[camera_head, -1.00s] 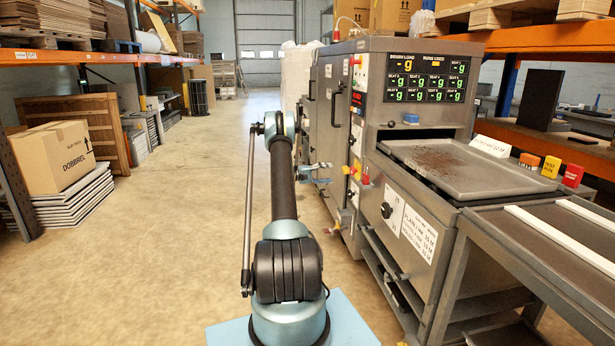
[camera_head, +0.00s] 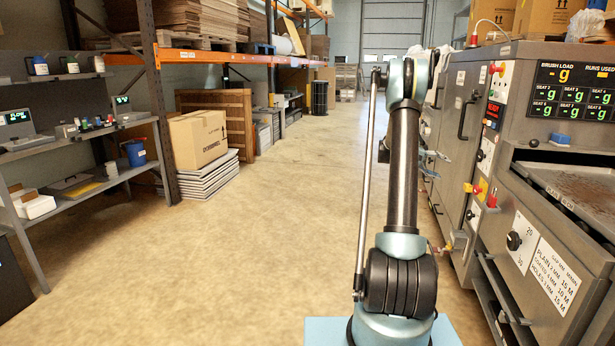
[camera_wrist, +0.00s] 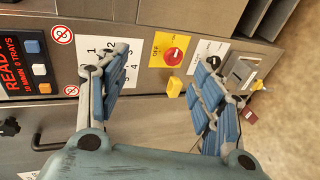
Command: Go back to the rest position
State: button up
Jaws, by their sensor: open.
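My gripper (camera_wrist: 160,105) is open and empty in the wrist view, its two blue-padded fingers spread apart. In front of it is the side panel of the tray cleaner, with a red knob (camera_wrist: 174,56), a yellow part (camera_wrist: 175,87) and a READY display (camera_wrist: 12,75). In the head view my arm stands up in front of the machine's left side, and the gripper is mostly hidden behind it. The tray cleaner (camera_head: 545,165) is at the right, with a brown-stained tray (camera_head: 575,187) on its ledge.
A grey shelf (camera_head: 75,195) with scales and small containers stands at the left. Beside it a cardboard box (camera_head: 198,138) sits on stacked flat sheets (camera_head: 205,178). The concrete floor (camera_head: 250,250) between shelf and machine is clear.

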jog(key=s+a+r+n+t+y, duration=0.1)
jog(key=s+a+r+y, duration=0.25)
jog(key=s+a, duration=0.75)
jog(key=s+a+r+t+y, duration=0.2)
jog(key=s+a+r+y, duration=0.15)
jog(key=s+a, duration=0.65)
jog(key=s+a+f+y, duration=0.2)
jog(key=s+a+f, duration=0.2)
jog(key=s, duration=0.6)
jog(key=s+a+f+y, duration=0.2)
jog(key=s+a+f, duration=0.3)
jog(key=s+a, duration=0.3)
jog(key=s+a+f+n+t+y, duration=0.1)
jog(key=s+a+f, duration=0.3)
jog(key=s, duration=0.9)
jog(key=shift+a+f+y, duration=0.3)
jog(key=shift+a+y, duration=0.6)
jog(key=shift+a, duration=0.3)
